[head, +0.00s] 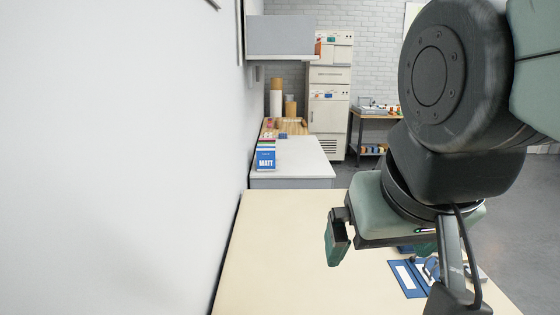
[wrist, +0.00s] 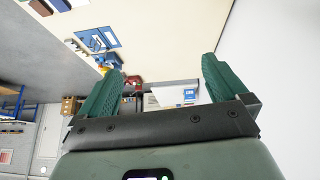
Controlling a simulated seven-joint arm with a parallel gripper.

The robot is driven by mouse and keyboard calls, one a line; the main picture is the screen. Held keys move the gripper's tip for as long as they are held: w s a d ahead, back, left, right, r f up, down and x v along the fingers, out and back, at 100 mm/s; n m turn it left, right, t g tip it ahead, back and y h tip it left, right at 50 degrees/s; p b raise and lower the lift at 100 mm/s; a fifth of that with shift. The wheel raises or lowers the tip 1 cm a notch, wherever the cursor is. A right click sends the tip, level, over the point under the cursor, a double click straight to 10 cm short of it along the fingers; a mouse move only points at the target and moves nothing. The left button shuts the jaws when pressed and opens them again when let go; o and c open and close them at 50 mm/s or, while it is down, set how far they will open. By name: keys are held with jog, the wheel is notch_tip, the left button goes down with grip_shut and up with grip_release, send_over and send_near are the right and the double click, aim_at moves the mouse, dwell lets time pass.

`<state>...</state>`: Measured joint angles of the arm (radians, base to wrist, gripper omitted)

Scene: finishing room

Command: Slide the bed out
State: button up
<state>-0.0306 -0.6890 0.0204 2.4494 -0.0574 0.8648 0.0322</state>
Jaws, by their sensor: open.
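My gripper (head: 382,246) is above the cream table (head: 275,250) in the head view. In the wrist view my gripper (wrist: 163,68) shows two green fingers spread wide with nothing between them. A blue flat piece with a white strip (head: 405,278) lies on the table below and to the right of my gripper, apart from it. Grey and metal parts stand beside it, partly hidden by my arm. The same blue item (wrist: 97,40) shows at the upper left of the wrist view. I cannot tell which part, if any, is the bed.
A grey counter (head: 300,160) behind the table bears a blue box marked MATT (head: 265,160). A pale cabinet (head: 330,95) and a small bench (head: 372,120) stand farther back. A wall (head: 120,160) bounds the left. The table's left half is clear.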

jog(key=shift+s+f, duration=0.45)
jog(key=shift+s, duration=0.4)
jog(key=shift+c, duration=0.8)
jog(key=shift+f, duration=0.15)
jog(key=shift+c, duration=1.1)
jog(key=w+d, duration=0.1)
jog(key=w+d+f+m+g, duration=0.1)
jog(key=w+d, duration=0.1)
jog(key=w+d+m+g, duration=0.1)
jog(key=w+d, duration=0.1)
jog(key=shift+f+y, duration=0.3)
jog(key=c, duration=0.6)
jog(key=shift+o, duration=0.2)
jog(key=w+d+f+m+g, duration=0.2)
jog(key=w+d+f, duration=0.15)
jog(key=d, duration=0.65)
jog(key=w+d+f+m+g, duration=0.2)
jog(key=d+f, duration=0.2)
jog(key=d, duration=0.7)
jog(key=s+d+f+m+g+y, duration=0.15)
jog(key=s+d+f, duration=0.35)
jog(key=d+f, duration=0.6)
jog(key=s+d+f+m+g+y, duration=0.2)
jog(key=s+d+f, duration=0.8)
jog(key=shift+h, duration=0.25)
jog(key=x, duration=1)
jog(key=shift+w+a+f, duration=0.1)
jog(key=shift+w+a, duration=0.05)
jog(key=shift+a, duration=0.05)
